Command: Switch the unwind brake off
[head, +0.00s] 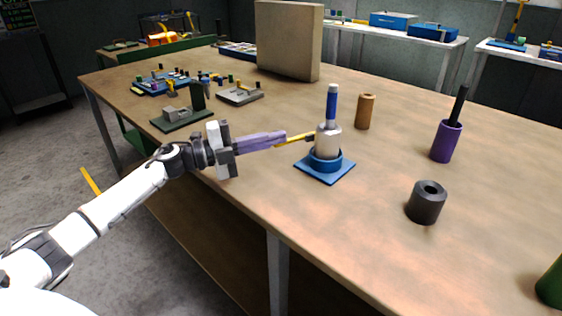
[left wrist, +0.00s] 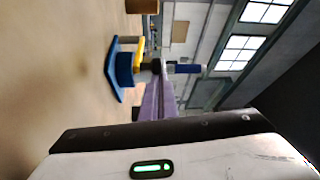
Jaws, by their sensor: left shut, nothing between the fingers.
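A device with a square blue base (head: 325,169) stands on the table, with a pale silver cylinder (head: 328,140) and an upright blue rod (head: 332,105) above it. A yellow lever (head: 296,139) sticks out from it to the left; I take this device to be the unwind brake. My left gripper (head: 283,135) has purple fingers, shut and empty, with their tips at the lever's outer end. I cannot tell whether they touch it. The left wrist view shows the blue base (left wrist: 117,69) and yellow lever (left wrist: 138,52) just beyond the fingers (left wrist: 158,92). My right gripper is not in view.
A brown cylinder (head: 365,111), a purple cylinder with a black rod (head: 446,141) and a dark hollow cylinder (head: 426,203) stand to the right. Small fixtures (head: 182,116) and a beige block (head: 288,40) are farther back left.

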